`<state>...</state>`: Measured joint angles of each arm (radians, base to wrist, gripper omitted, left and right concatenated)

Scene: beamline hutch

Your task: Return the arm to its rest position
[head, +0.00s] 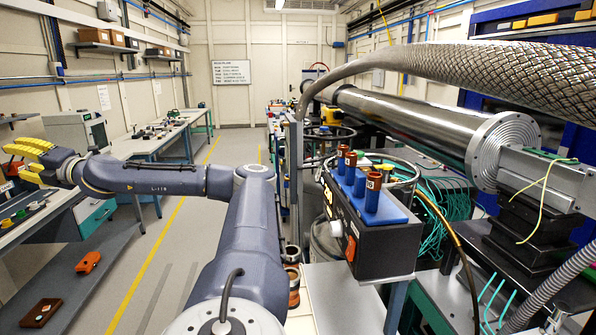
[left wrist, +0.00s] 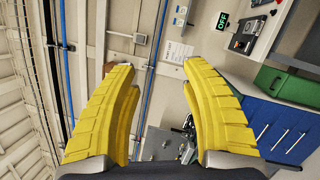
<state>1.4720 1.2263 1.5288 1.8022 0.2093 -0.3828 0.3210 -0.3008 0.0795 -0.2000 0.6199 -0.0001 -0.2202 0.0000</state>
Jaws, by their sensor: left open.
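My left arm reaches from the bottom centre of the head view up and then out to the left. My left gripper (head: 30,160) has yellow fingers and points left, over the near end of the left-hand bench. In the left wrist view its two yellow fingers (left wrist: 160,85) stand wide apart with nothing between them. Behind them are the wall, blue pipes and a bench with blue drawers, all at a distance. My right gripper is not in either view.
A black box with a blue rack (head: 365,195) of copper-coloured cylinders stands right of my arm. A large steel beam pipe (head: 415,125) runs along the right. Left benches (head: 180,130) line the wall. The floor aisle with a yellow line (head: 165,255) is clear.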

